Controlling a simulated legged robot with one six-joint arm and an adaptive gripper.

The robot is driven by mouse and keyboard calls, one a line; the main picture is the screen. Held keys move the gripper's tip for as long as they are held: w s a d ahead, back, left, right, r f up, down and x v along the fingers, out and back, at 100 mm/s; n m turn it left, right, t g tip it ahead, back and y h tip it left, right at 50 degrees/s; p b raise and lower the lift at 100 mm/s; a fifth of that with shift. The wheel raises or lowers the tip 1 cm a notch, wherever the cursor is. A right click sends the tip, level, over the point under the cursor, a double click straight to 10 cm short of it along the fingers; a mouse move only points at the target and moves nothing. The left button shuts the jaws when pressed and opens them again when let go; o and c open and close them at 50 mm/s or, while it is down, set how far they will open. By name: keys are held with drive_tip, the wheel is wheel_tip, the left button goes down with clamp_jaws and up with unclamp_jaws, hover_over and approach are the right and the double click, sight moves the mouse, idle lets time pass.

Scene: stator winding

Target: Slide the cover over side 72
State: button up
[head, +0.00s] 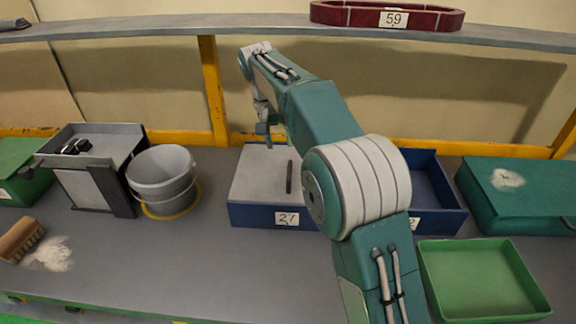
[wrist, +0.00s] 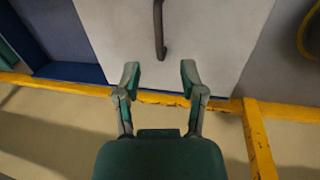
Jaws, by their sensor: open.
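A blue box (head: 250,217) stands on the bench, with a label reading 27 at its left front. A second label at its right front is partly hidden by my arm; only a 2 shows. A light grey cover (head: 262,178) lies over the left side, with a dark bar handle (head: 289,177) on it. The right side (head: 428,184) is open and looks empty. My gripper (head: 264,137) is over the back part of the cover. In the wrist view my gripper (wrist: 160,75) is open and empty, with the handle (wrist: 158,30) ahead of its fingertips, apart from them.
A grey bucket (head: 162,178) and a grey bin (head: 100,160) stand left of the box. A green closed box (head: 510,185) and a green tray (head: 480,280) are at the right. A shelf (head: 180,24) with a red ring labelled 59 (head: 350,15) runs above. The bench front centre is clear.

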sight(288, 173)
drive_tip(key=f, duration=0.3)
drive_tip(key=d+f, duration=0.1)
drive_tip(key=f, duration=0.2)
drive_tip(key=d+f, duration=0.1)
drive_tip(key=f, duration=0.2)
drive_tip(key=shift+f, duration=0.15)
clamp_jaws()
